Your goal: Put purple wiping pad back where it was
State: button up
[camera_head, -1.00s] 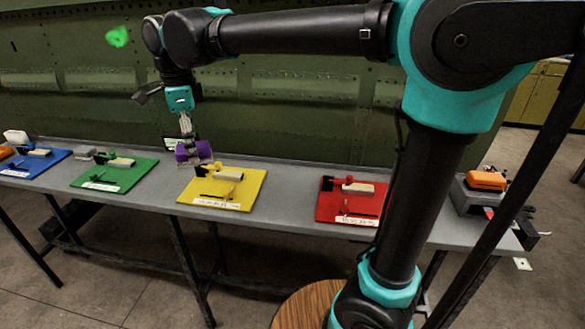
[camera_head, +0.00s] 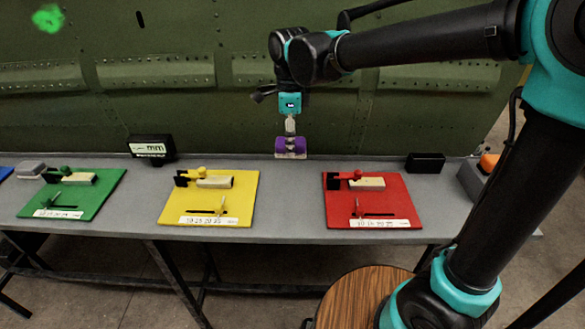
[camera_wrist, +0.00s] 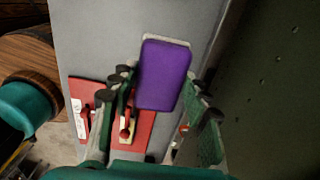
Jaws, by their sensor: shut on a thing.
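The purple wiping pad (camera_head: 291,145) is held in my gripper (camera_head: 290,131), just above the back part of the grey bench (camera_head: 290,205), between the yellow and red boards. A pale strip runs along its lower edge in the head view. In the wrist view the purple pad (camera_wrist: 164,74) sits between the two fingers of my gripper (camera_wrist: 160,100), with a pale rim at its far end. I cannot tell for sure whether the pad touches the bench top.
A yellow board (camera_head: 240,205), a red board (camera_head: 335,210) and a green board (camera_head: 105,200) carry small fixtures. A black display box (camera_head: 152,148) and a black block (camera_head: 426,163) stand at the back. The riveted green panel (camera_head: 200,100) rises behind. Bench between yellow and red is clear.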

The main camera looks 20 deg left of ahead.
notch_tip(320, 180, down, 9)
jog(key=shift+f, duration=0.2)
dwell(0.3)
jog(key=o, duration=1.1)
jog(key=shift+f, duration=0.1)
notch_tip(320, 180, up, 12)
jog(key=shift+r, duration=0.1)
